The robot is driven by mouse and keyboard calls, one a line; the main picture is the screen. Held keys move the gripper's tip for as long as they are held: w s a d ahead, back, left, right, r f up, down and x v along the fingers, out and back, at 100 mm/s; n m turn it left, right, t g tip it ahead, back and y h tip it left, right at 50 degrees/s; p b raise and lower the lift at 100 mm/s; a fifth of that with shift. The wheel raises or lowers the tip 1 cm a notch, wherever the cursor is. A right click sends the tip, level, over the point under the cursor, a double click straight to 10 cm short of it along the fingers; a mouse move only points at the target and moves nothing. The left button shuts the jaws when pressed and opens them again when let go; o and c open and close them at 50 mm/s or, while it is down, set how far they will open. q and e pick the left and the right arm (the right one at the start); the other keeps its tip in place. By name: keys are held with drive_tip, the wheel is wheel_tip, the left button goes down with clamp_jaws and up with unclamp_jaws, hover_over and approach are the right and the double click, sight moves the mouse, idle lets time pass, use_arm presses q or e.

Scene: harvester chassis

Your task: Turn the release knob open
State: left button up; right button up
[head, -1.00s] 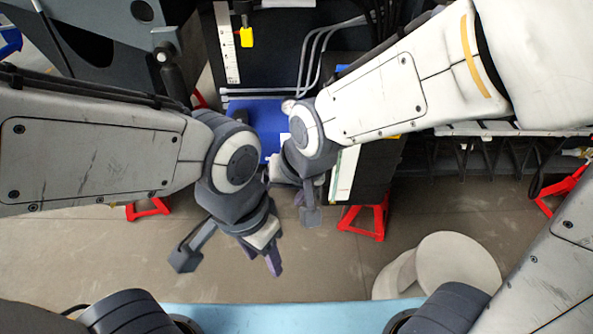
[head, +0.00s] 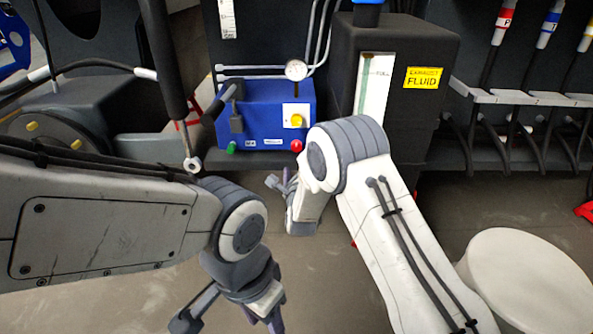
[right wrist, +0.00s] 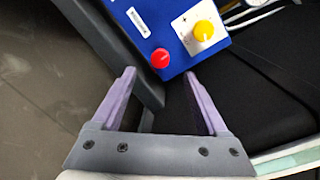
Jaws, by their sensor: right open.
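A yellow knob (head: 296,121) sits on a white plate on the front of a blue box (head: 262,117). In the right wrist view the yellow knob (right wrist: 203,30) is ahead, up and to the right of the fingertips. A red button (head: 296,146) is below the knob; it also shows in the right wrist view (right wrist: 160,58), nearer the fingers. My right gripper (head: 282,183) is open and empty, below and in front of the box, apart from the knob. My left gripper (head: 228,316) is open and empty at the lower middle of the head view.
A gauge (head: 296,69) stands on top of the blue box. A green button (head: 232,147) is at its lower left, with a dark lever (head: 228,95) above. A black fluid tank (head: 421,95) stands close on the right. A white stool (head: 525,285) is at lower right.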

sight(296, 148)
drive_tip(key=shift+m+t+h, duration=0.3)
drive_tip(key=shift+m, duration=0.3)
drive_tip(key=w+b, duration=0.1)
drive_tip(key=w, duration=0.2)
drive_tip(key=w+f+b, duration=0.1)
drive_tip(key=w, duration=0.2)
drive_tip(key=w+b, duration=0.2)
drive_tip(key=w, duration=0.1)
drive_tip(key=shift+w+d+f, duration=0.25)
drive_tip(key=shift+w+f, duration=0.05)
drive_tip(key=shift+f, duration=0.1)
use_arm(q)
drive_tip(key=shift+f, duration=2.75)
use_arm(e)
drive_tip(key=shift+w+r, duration=0.1)
drive_tip(key=shift+w, duration=0.55)
drive_tip(key=shift+c, duration=0.3)
clamp_jaws()
